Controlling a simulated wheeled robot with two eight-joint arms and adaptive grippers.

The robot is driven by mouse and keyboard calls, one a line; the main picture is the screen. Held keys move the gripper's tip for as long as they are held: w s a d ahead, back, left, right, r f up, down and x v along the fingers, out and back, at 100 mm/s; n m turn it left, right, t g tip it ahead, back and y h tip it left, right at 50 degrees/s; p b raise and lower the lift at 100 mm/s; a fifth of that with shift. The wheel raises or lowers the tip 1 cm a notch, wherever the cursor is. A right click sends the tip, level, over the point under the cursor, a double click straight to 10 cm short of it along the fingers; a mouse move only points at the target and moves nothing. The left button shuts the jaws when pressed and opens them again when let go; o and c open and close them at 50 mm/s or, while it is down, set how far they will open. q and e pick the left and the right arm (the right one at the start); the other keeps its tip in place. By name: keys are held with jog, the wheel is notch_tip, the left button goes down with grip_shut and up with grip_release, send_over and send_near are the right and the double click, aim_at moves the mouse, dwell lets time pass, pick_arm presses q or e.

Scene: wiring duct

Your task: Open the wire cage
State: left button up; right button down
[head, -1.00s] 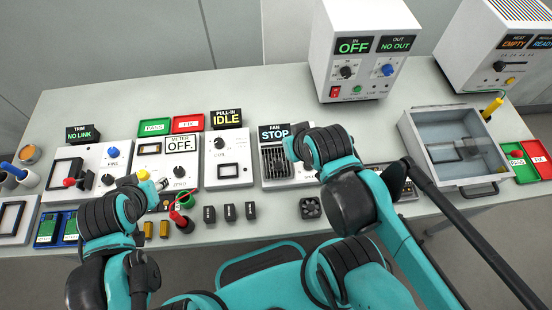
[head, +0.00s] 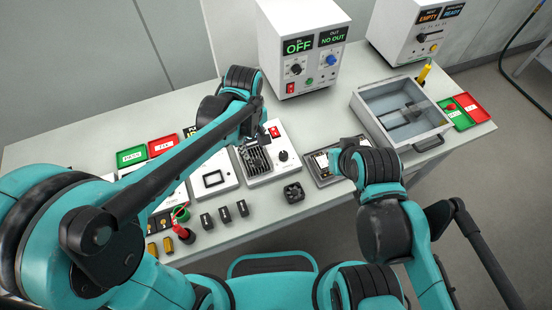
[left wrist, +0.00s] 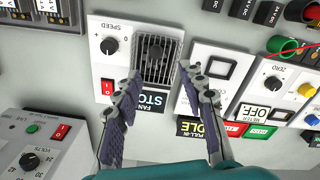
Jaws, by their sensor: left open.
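The wire cage (head: 256,159) is a grey grille over the dark front of the fan unit (head: 284,172). It looks closed, and it also shows in the left wrist view (left wrist: 157,56). My left gripper (left wrist: 159,84) is open and empty over the fan unit, with its two fingers on either side of the cage's near end. I cannot tell whether they touch it. In the head view the left hand (head: 249,127) is partly hidden by its own arm. My right gripper (head: 335,161) is right of the fan unit, mostly hidden by its wrist.
The fan unit has a speed knob (left wrist: 110,46) and a red switch (left wrist: 107,87) beside the cage. A small black fan (head: 293,192) lies in front.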

aim_at(258, 162)
pick_arm(q)
jog(key=f, duration=0.2)
jog(key=f+b, duration=0.1)
jog(key=f, duration=0.1)
jog(key=d+f+b, duration=0.1)
jog(key=f, duration=0.1)
jog(key=shift+f, duration=1.05)
grip_shut()
jog(key=shift+w+a+r, duration=0.1)
